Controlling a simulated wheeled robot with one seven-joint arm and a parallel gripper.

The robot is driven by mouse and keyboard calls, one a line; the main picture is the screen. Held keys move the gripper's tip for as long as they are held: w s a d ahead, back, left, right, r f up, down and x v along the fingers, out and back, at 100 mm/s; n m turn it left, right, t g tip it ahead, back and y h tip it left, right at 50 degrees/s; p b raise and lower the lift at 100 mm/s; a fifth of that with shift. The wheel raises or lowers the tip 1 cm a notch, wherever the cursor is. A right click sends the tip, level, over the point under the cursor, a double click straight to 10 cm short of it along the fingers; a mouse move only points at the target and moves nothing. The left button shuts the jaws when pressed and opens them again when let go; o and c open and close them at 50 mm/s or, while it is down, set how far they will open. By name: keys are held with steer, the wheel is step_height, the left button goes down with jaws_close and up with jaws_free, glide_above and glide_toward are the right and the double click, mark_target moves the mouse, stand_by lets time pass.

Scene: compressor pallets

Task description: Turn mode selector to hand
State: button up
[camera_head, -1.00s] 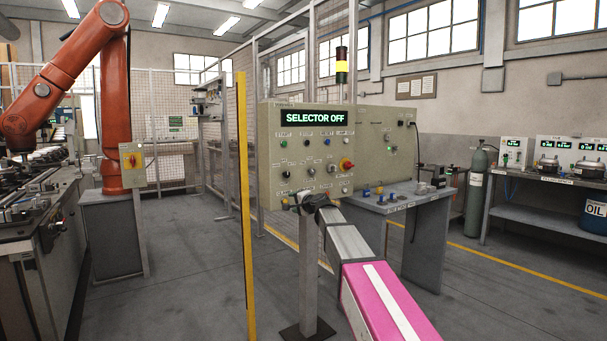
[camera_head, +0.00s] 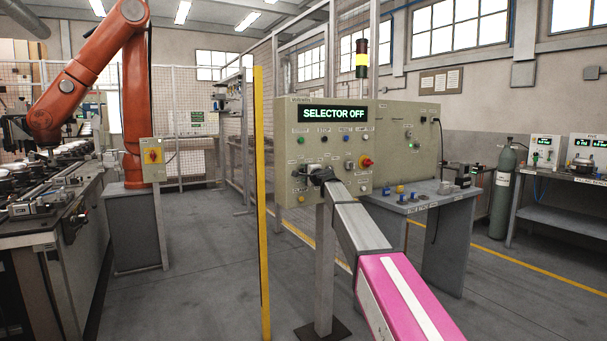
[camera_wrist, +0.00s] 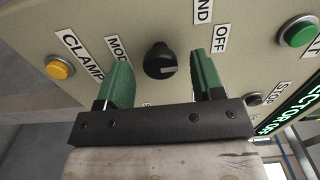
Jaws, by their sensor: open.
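The mode selector is a black round knob (camera_wrist: 160,60) with a light pointer line, on the beige control panel (camera_head: 285,150). In the wrist view a partly hidden "MOD…" label is left of it, and "…ND" and "OFF" labels are above and to the right. My gripper (camera_wrist: 164,76) is open, with one green finger on each side of the knob and a visible gap to each. In the head view my gripper (camera_head: 320,176) is at the lower part of the panel and hides the knob. The panel display (camera_head: 334,114) reads "SELECTOR OFF".
A yellow button (camera_wrist: 59,68) labelled "CLAMP" and a green button (camera_wrist: 297,31) flank the knob. A red emergency button (camera_head: 366,162) is on the panel's right. A yellow post (camera_head: 262,210) stands left of my arm, and a grey table (camera_head: 445,205) stands to the right.

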steer(key=shift+x, duration=1.1)
steer(key=c, duration=0.9)
